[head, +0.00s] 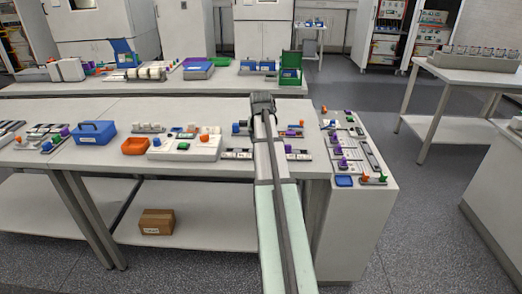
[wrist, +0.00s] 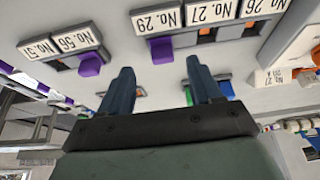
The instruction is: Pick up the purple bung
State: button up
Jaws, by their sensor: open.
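Several purple pieces are in view, and I cannot tell which one is the bung. In the wrist view one purple piece (wrist: 91,64) sits at a rack with tags No. 51 and No. 56. Another purple piece (wrist: 161,50) sits at the rack tagged No. 29, No. 27 and No. 26. My gripper (wrist: 158,75) is open, with nothing between its two dark fingers; both pieces appear beyond the fingertips. In the head view my gripper (head: 262,103) is over the right part of the bench and hides what lies behind it.
The white bench (head: 110,166) carries a blue box (head: 95,132), an orange tray (head: 135,146) and a white block with coloured parts (head: 185,150). A side bench (head: 355,195) at right holds more racks with purple and orange pieces.

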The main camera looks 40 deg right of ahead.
jog(key=shift+x, duration=2.3)
jog(key=shift+a, duration=0.2)
jog(key=shift+c, duration=0.3)
jog(key=c, duration=1.1)
